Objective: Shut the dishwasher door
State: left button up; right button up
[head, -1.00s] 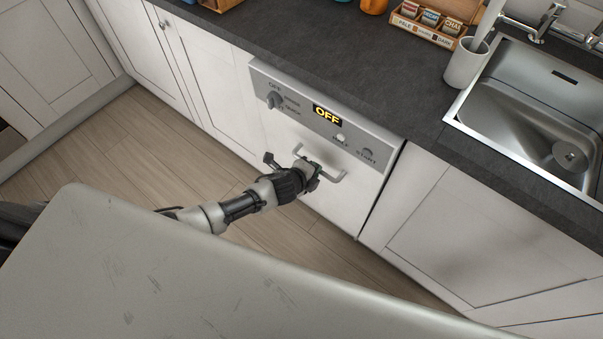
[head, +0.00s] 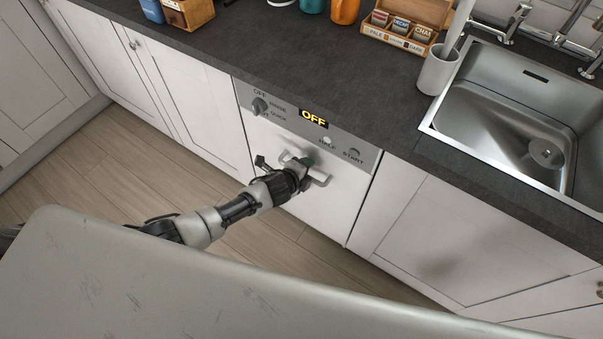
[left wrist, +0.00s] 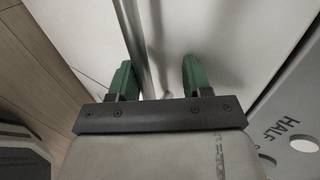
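The dishwasher door (head: 325,208) is white, with a grey control panel (head: 285,117) along its top. It stands upright under the worktop and looks level with the cabinet fronts; no clear gap shows. Its pale bar handle (head: 320,178) is below the panel. My left gripper (head: 304,163) is at the handle. In the left wrist view its green fingers (left wrist: 159,80) are apart and open, with the handle bar (left wrist: 131,30) between them, close to the left finger. The door face (left wrist: 220,35) lies beyond the fingertips. My right gripper is not in view.
The dark worktop (head: 330,65) runs above the door, with a sink (head: 510,110), a white cup (head: 437,70) and a tea box (head: 400,35) on the right. White cabinets flank the dishwasher. Wooden floor (head: 120,165) is clear in front.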

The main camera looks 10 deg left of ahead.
pick_arm(q)
jog(key=shift+s+r+p, duration=0.2)
jog(key=shift+r+p, duration=0.15)
jog(key=shift+r, duration=0.45)
jog(key=p+v, duration=0.1)
jog(key=v, duration=0.8)
jog(key=shift+s+a+f+p, duration=0.2)
jog(key=shift+s+a+p, duration=0.15)
jog(key=shift+s, duration=0.15)
jog(key=shift+f, duration=0.1)
